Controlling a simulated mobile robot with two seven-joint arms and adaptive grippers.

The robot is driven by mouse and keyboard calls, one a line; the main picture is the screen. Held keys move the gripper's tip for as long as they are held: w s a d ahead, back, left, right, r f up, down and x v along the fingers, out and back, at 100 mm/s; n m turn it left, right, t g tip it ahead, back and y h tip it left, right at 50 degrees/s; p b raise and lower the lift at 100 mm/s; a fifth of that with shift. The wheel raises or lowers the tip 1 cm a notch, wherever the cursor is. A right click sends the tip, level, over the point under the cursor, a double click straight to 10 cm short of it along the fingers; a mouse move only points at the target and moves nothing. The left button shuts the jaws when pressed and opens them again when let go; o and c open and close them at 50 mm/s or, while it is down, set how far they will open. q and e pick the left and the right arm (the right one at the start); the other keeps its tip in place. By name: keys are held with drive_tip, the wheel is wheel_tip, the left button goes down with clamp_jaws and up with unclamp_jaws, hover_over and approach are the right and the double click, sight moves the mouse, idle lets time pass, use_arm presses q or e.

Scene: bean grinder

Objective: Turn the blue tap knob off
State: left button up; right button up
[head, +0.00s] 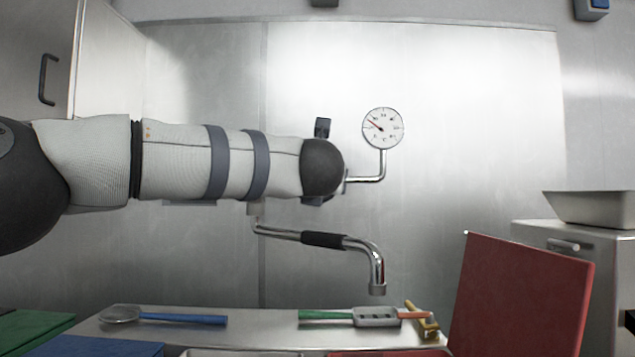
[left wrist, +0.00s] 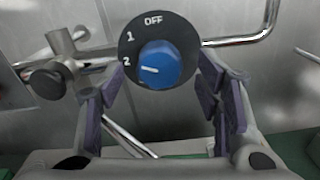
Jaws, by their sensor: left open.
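The blue tap knob (left wrist: 160,65) shows in the left wrist view on a round black dial plate (left wrist: 138,40) marked OFF, 1 and 2. Its white pointer line points left, close to the 2 mark, away from OFF at the top. My left gripper (left wrist: 163,85) is open, with one dark finger on each side of the knob; I cannot tell whether they touch it. In the head view my left arm reaches in from the left and hides the knob and the gripper's fingers. The tap spout (head: 378,270) hangs below the arm. My right gripper is not in view.
A pressure gauge (head: 382,128) on a bent pipe stands right of my wrist. A blue-handled ladle (head: 180,318) and a green-handled utensil (head: 325,315) lie on the counter. A red board (head: 520,295) stands upright at the right, near a metal tray (head: 590,208).

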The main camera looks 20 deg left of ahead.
use_arm(q)
drive_tip(key=shift+x, duration=1.05)
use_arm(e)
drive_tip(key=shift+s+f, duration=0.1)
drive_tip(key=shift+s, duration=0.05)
use_arm(q)
drive_tip(key=shift+r, duration=0.2)
drive_tip(key=c, duration=1.2)
drive_tip(key=shift+o, duration=0.2)
drive_tip(key=m, duration=0.4)
drive_tip(key=m+p, duration=0.1)
drive_tip(key=m, duration=0.8)
drive_tip(key=shift+d+f, duration=0.15)
drive_tip(key=shift+f, duration=0.1)
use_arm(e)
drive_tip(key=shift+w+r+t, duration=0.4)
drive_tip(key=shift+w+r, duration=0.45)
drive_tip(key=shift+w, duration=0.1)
use_arm(q)
drive_tip(key=shift+m, duration=0.3)
